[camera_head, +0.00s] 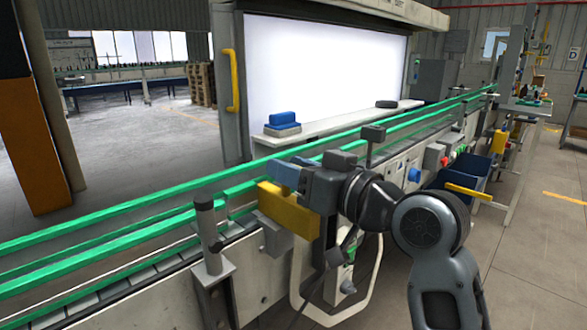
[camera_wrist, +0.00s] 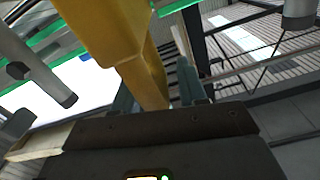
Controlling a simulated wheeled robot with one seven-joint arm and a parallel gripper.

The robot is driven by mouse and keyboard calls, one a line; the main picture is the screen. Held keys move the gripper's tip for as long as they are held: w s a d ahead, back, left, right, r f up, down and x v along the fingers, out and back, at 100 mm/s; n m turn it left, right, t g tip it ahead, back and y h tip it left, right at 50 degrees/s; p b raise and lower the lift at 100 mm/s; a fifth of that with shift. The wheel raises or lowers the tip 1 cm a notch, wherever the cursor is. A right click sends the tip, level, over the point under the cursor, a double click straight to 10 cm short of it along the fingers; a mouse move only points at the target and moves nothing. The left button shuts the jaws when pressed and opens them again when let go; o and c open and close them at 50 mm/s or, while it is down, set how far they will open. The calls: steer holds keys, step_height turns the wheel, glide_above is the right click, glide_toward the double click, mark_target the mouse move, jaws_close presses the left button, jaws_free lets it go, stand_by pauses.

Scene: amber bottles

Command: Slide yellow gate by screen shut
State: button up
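The yellow gate (camera_head: 287,210) is a block on the near side of the green-railed conveyor, in front of the bright screen (camera_head: 322,75). My gripper (camera_head: 283,174) is at the gate's upper edge, with its blue-grey fingers pointing toward the conveyor. In the wrist view a yellow piece (camera_wrist: 118,40) reaches down between the two fingers of my gripper (camera_wrist: 157,85). A narrow dark gap shows between it and the right finger, so the gripper looks open around it. Contact with the left finger is unclear. My gripper hides part of the gate's top in the head view.
The green conveyor rails (camera_head: 120,215) run from lower left to upper right. A grey post (camera_head: 209,238) stands left of the gate. A blue block (camera_head: 283,119) sits on the ledge under the screen. A blue bin (camera_head: 470,173) and a yellow bar (camera_head: 468,192) are at right.

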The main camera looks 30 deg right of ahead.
mark_target(266, 186)
jaws_close()
stand_by(0.3)
steer(key=shift+a, duration=0.1)
steer(key=x, duration=0.6)
steer(key=shift+w+a+r, duration=0.1)
steer(key=shift+w, duration=0.15)
steer(key=shift+c, duration=0.7)
jaws_free()
steer(key=shift+w+a, duration=0.1)
steer(key=shift+o, duration=0.9)
